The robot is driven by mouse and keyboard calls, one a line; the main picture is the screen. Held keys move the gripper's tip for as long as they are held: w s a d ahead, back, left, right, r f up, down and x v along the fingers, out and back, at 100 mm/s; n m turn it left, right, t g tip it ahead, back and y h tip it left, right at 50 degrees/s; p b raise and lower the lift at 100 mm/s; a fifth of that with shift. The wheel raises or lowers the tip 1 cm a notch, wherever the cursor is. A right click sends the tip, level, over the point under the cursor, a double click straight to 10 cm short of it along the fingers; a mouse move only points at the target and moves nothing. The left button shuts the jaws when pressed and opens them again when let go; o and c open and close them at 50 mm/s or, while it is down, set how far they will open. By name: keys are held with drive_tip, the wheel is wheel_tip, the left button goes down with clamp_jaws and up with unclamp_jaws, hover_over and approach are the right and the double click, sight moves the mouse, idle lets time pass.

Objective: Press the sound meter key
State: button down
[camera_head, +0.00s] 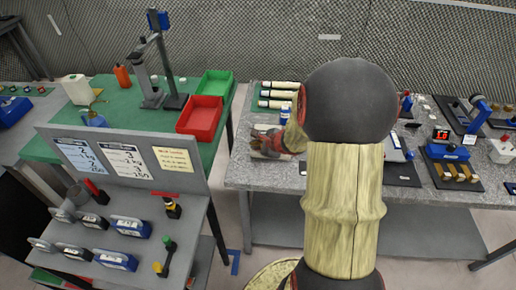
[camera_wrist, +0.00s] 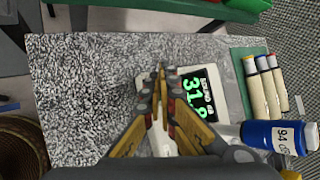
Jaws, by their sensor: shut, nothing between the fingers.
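The sound meter (camera_wrist: 228,88) lies on the speckled grey bench in the wrist view. It has a pale body and a black screen (camera_wrist: 207,88) with green digits that read about 31.8. My gripper (camera_wrist: 161,72) is shut and empty, its fingertips together over the left part of the meter. I cannot tell whether the tips touch it. The key does not show clearly; the fingers cover that part. In the head view my gripper (camera_head: 262,146) is low over the bench, partly behind my arm, and the meter is hard to make out.
A blue cylinder marked 94 (camera_wrist: 272,137) stands close to the meter. Several cream cylinders (camera_wrist: 258,97) with coloured ends lie on a green mat beside it. The grey bench (camera_wrist: 85,95) is clear to the left. A red tray (camera_head: 200,117) is on the green table.

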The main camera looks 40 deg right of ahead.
idle(0.3)
drive_tip(key=shift+r, duration=0.45)
drive_tip(key=shift+r+p, duration=0.1)
drive_tip(key=shift+p, duration=0.2)
wheel_tip(320, 180, up, 6)
drive_tip(key=p, duration=0.4)
idle(0.4)
